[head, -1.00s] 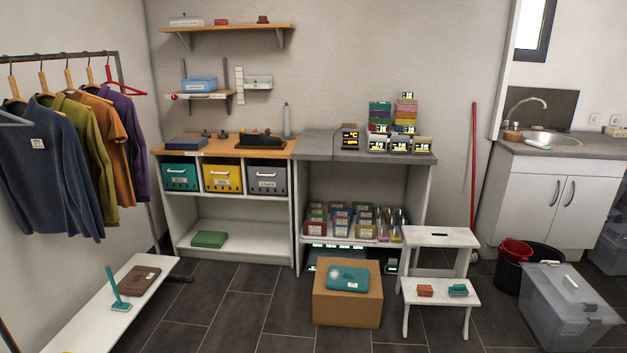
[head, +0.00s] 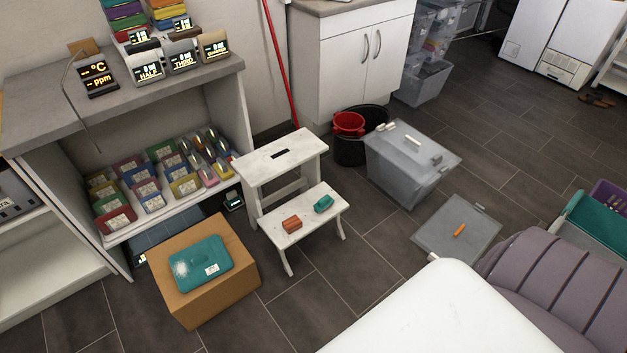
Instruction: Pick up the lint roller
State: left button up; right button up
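I cannot make out a lint roller for certain in the head view. A small orange stick-like item (head: 459,230) lies on a grey lid (head: 430,241) on the floor, too small to identify. A teal brush-like item (head: 324,203) and a reddish-brown one (head: 291,223) rest on the lower step of a white step stool (head: 305,217). Neither of my grippers is in view.
A cardboard box (head: 215,295) with a teal folded item (head: 200,265) stands left of the stool. A grey lidded bin (head: 405,170) and black bucket (head: 350,150) stand behind. A white surface (head: 440,315) and purple ribbed object (head: 560,285) fill the lower right. Tiled floor is open at centre.

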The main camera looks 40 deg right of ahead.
aim_at(327, 201)
jog(key=i+l+u, duration=0.1)
jog(key=i+l, duration=0.55)
jog(key=l, duration=0.15)
jog(key=i+l+u, duration=0.15)
jog(key=i+l, duration=0.15)
jog(key=l, duration=0.1)
